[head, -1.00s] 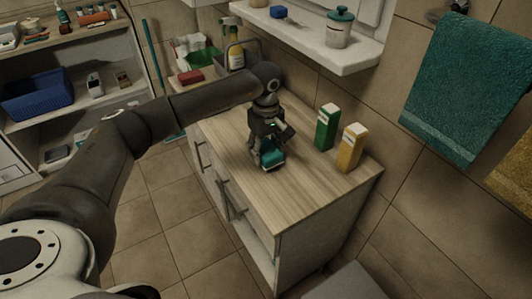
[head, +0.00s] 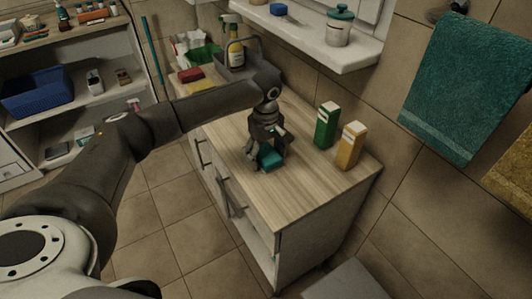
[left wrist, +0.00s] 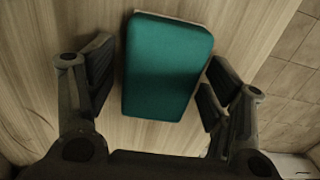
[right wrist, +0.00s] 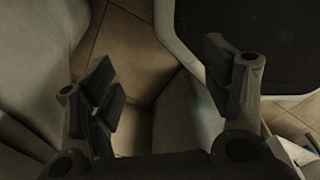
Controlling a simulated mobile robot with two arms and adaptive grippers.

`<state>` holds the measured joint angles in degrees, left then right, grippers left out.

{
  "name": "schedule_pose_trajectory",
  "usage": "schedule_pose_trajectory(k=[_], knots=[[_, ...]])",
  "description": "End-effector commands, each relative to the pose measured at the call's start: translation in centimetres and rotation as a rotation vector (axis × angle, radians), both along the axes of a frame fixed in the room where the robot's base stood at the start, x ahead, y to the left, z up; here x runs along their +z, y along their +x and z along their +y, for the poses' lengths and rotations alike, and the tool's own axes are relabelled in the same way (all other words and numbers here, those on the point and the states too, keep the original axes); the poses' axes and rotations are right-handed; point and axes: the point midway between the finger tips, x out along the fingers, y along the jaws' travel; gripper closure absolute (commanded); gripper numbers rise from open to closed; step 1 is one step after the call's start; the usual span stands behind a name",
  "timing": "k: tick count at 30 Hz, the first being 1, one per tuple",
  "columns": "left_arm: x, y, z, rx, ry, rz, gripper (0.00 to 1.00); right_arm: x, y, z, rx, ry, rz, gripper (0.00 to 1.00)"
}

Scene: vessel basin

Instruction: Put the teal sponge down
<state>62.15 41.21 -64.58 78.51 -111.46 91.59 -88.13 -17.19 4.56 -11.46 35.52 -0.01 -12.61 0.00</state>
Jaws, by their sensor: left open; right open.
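The teal sponge (head: 269,158) lies on the wooden top of the cabinet (head: 290,198), near its front edge. My left gripper (head: 268,160) points down over it, its fingers on either side. In the left wrist view the sponge (left wrist: 166,66) lies between the spread fingers of the left gripper (left wrist: 158,88), with a gap visible on each side. The left gripper is open. My right gripper (right wrist: 168,95) is open and empty in the right wrist view, above the floor. It is not seen in the head view.
A green carton (head: 326,126) and a yellow carton (head: 351,145) stand right of the left gripper. A red sponge (head: 191,75) and a spray bottle (head: 235,48) are at the back. The front right of the cabinet top is clear. A teal towel (head: 467,88) hangs at right.

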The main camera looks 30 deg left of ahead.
Motion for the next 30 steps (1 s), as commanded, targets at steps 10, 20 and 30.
schedule_pose_trajectory(k=[10, 20, 30], knots=[[4.5, 0.1, 0.0, -0.001, -0.001, -0.005, 0.26, -0.9, 0.0, 0.0, 0.000, 0.000, 0.000, 0.27], [10.9, 0.1, 0.0, 0.000, 0.000, -0.004, 0.26, -2.0, 0.0, 0.0, 0.000, 0.000, 0.000, 0.27], [12.3, 0.0, 0.0, 0.000, 0.000, 0.000, 0.26, -2.1, 0.0, 0.0, 0.000, 0.000, 0.000, 0.27]])
